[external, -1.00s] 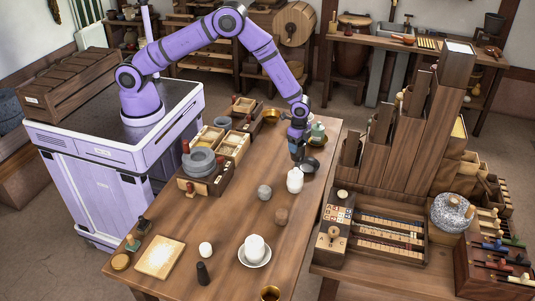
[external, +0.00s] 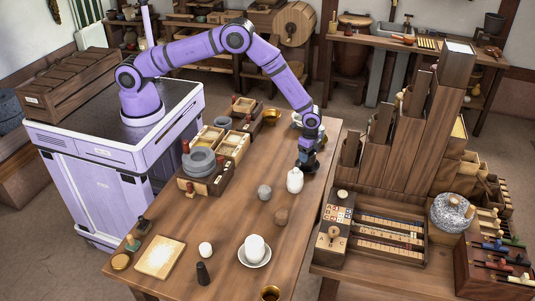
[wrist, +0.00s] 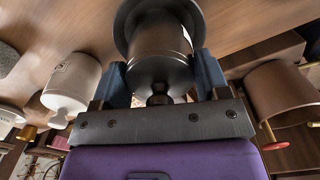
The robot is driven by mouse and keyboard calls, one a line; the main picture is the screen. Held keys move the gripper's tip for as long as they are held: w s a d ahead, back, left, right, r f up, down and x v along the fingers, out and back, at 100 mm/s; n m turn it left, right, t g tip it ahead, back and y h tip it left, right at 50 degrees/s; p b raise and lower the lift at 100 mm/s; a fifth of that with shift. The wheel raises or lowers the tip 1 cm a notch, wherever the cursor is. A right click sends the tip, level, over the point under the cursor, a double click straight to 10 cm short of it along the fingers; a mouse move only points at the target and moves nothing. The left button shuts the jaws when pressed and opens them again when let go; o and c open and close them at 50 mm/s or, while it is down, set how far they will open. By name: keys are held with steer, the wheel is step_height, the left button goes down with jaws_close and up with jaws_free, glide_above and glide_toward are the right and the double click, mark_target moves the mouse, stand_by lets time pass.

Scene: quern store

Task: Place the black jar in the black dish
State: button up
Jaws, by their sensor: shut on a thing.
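My gripper (external: 307,157) is low over the far right part of the wooden table. In the wrist view its two blue-grey fingers are shut on the black jar (wrist: 160,47), with the jar's knob towards the palm. In the external view the jar is mostly hidden by the gripper and hard to make out. The black dish (external: 309,171) is a dark shape right under the gripper, largely covered. I cannot tell whether the jar touches it.
A white jar (external: 295,181) stands close to the left of my gripper. The stepped wooden rack (external: 400,150) rises to the right.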

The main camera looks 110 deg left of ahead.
steer(key=shift+f, duration=0.1)
steer(key=o, duration=1.1)
steer(key=shift+o, duration=0.2)
